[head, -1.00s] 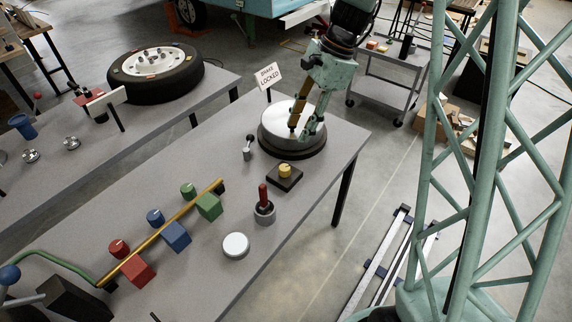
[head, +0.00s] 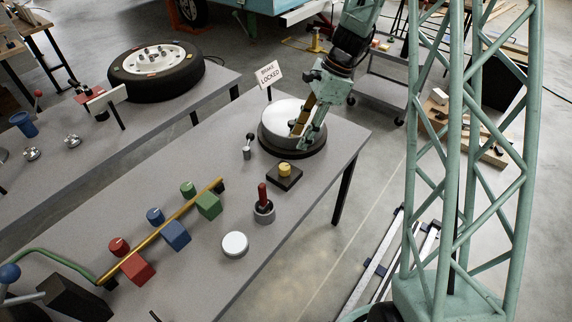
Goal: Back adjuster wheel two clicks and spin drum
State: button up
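The drum (head: 282,112) is a pale metal disc on a dark round base at the far end of the near bench. My gripper (head: 300,139) points down over the drum's right front part. Its orange and teal fingers look apart, with nothing visible between them; whether they touch the drum is unclear. A yellow knob (head: 285,169) on a dark square base sits just in front of the drum. I cannot tell whether it is the adjuster wheel. A sign reading "BRAKE LOCKED" (head: 269,74) stands behind the drum.
A small lever (head: 247,150) stands left of the yellow knob. A red-handled stick (head: 263,203) and a white disc (head: 235,245) are nearer. Red, blue and green blocks (head: 176,235) line a yellow bar. A wheel (head: 155,70) lies on the left bench.

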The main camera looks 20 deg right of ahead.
aim_at(285, 166)
jog(key=shift+f, duration=0.1)
jog(key=shift+b+x, duration=1.15)
jog(key=shift+x, duration=5.65)
jog(key=shift+c, duration=0.5)
jog(key=c, duration=0.7)
